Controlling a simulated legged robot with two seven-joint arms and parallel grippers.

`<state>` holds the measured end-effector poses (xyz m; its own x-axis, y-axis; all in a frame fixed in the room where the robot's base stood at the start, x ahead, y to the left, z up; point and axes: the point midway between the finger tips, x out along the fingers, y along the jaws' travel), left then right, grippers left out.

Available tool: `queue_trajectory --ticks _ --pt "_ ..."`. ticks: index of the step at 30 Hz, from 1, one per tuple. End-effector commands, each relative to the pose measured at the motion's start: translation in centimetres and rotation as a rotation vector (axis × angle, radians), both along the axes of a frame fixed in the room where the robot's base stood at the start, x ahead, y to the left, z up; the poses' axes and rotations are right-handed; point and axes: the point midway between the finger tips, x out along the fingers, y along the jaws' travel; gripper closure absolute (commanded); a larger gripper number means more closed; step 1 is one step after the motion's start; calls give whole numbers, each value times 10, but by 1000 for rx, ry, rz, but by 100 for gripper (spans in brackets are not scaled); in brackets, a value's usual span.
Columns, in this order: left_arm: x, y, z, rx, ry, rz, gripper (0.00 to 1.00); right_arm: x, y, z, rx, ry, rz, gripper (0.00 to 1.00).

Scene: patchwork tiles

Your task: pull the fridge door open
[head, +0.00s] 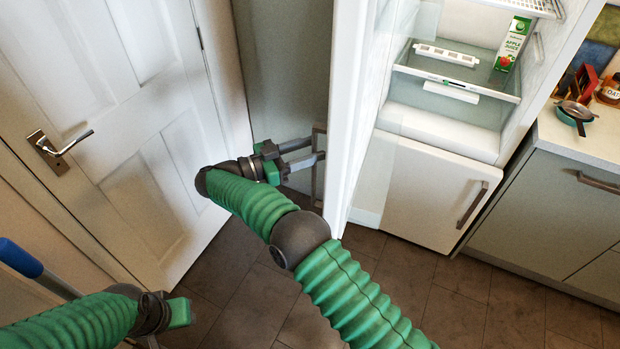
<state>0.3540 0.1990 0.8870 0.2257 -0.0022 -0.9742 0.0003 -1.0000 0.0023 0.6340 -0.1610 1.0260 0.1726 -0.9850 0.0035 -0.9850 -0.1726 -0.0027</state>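The fridge door (346,110) stands wide open, seen nearly edge-on, and the fridge interior (455,85) shows to its right. The door's dark vertical handle (318,185) is on its left, outer side. My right gripper (314,150) is at this handle, with its two fingers apart and their tips reaching the bar. I cannot tell whether the fingers touch the bar. My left gripper (172,318) is low at the left, far from the fridge, with its fingers mostly hidden or cut off.
A white room door (130,120) with a lever handle (60,150) is at the left. An apple juice carton (512,45) stands inside the fridge. A lower fridge compartment (430,195) is shut. A counter (570,135) with pans is at the right. The tiled floor (450,300) is clear.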

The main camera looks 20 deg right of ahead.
Motion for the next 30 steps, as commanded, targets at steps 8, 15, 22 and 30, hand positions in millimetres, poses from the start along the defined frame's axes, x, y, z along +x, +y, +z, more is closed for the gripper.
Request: queue_trajectory --ticks 8,15,22,30 --pt "0 0 38 0 0 0 64 -68 18 12 -1 10 4 58" --pt "0 0 63 0 0 0 64 -129 34 16 -3 8 4 58" --pt "0 0 69 0 0 0 64 -153 40 13 0 7 1 58" --pt "0 0 68 0 0 0 64 -153 40 11 1 5 0 65"
